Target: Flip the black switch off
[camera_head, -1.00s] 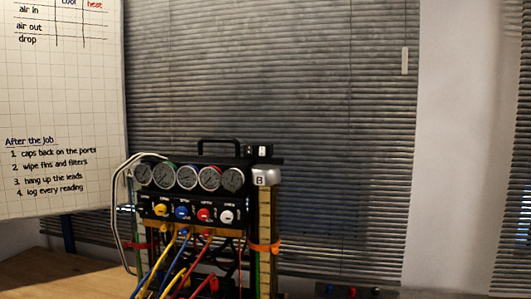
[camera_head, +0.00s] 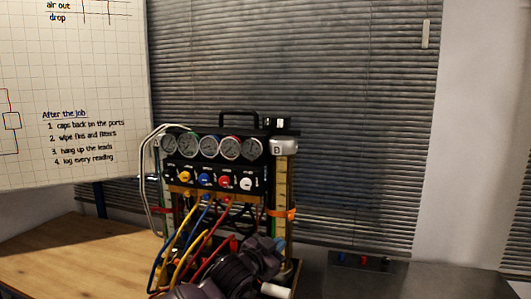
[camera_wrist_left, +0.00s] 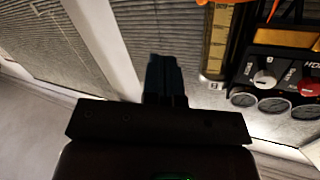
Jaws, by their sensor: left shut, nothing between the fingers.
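The gauge rig (camera_head: 215,178) stands on the bench with a row of round gauges and coloured knobs. A small black box with white marks (camera_head: 276,123) sits at its top right; I cannot tell whether this is the black switch. My left gripper (camera_head: 279,244) is low in front of the rig's right side, by the column marked B (camera_head: 282,185). In the left wrist view my left gripper (camera_wrist_left: 166,60) is shut and empty, beside the measuring tube (camera_wrist_left: 218,40), with no clear contact. My left arm hides the rig's lower front. My right gripper is not in view.
Yellow, blue and red hoses (camera_head: 204,228) hang in front of the rig. A whiteboard (camera_head: 75,90) stands at the left, and blinds (camera_head: 350,100) are behind. The wooden bench top (camera_head: 80,255) is clear at the left. Small coloured fittings (camera_head: 363,260) lie at the right.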

